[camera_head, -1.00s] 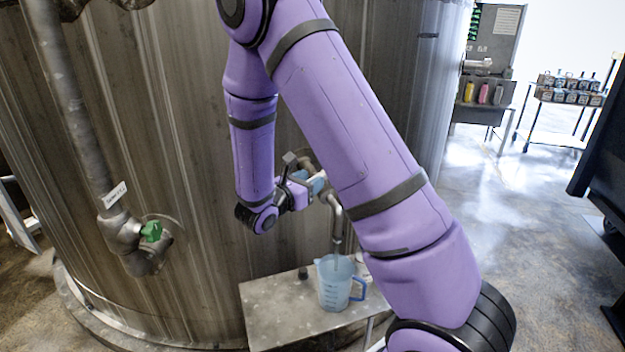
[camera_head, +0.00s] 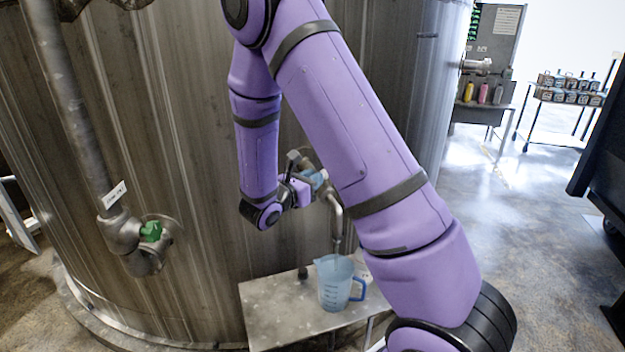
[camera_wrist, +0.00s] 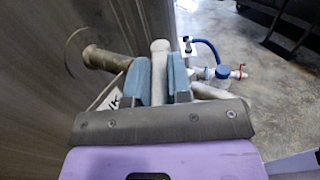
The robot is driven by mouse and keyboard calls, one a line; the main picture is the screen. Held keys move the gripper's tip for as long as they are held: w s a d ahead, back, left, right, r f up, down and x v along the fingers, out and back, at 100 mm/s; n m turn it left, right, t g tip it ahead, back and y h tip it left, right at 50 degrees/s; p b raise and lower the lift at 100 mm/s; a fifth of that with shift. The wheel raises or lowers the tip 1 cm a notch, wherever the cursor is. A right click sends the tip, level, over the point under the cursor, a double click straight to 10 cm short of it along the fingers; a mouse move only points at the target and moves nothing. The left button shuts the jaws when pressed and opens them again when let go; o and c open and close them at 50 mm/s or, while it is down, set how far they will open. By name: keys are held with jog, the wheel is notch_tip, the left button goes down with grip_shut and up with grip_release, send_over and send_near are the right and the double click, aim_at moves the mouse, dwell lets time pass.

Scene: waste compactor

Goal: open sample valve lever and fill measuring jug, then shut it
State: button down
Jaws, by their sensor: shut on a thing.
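The clear blue measuring jug (camera_head: 335,285) stands upright on a small metal shelf (camera_head: 265,312) beside the tank. The bent sample pipe (camera_head: 336,215) comes down with its outlet just above the jug's mouth. I cannot tell whether liquid is running or how full the jug is. My gripper (camera_head: 314,181) is at the valve at the top of this pipe, partly hidden by my arm. In the wrist view its two blue-grey fingers (camera_wrist: 160,82) are shut on the pale valve lever (camera_wrist: 160,47), one finger on each side. The jug is not clearly seen there.
The large metal tank (camera_head: 180,90) stands close behind the valve. A rack of small containers (camera_head: 568,88) stands at far right. The floor (camera_head: 540,240) right of my arm is clear.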

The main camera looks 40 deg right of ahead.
jog(key=shift+w, duration=0.1)
jog(key=shift+w+m+g, duration=0.45)
jog(key=shift+m+g, duration=0.55)
jog(key=shift+g, duration=0.55)
jog(key=shift+w+m+g, duration=0.4)
jog(key=shift+m+g, duration=0.6)
jog(key=shift+g, duration=0.5)
jog(key=shift+w+m+g, duration=0.45)
jog(key=shift+m+g, duration=0.55)
jog(key=shift+g, duration=0.55)
jog(key=c, duration=1)
grip_release()
jog(key=shift+c, duration=0.2)
jog(key=v, duration=1)
jog(key=shift+w+a+r, duration=0.15)
jog(key=shift+w+a, duration=0.15)
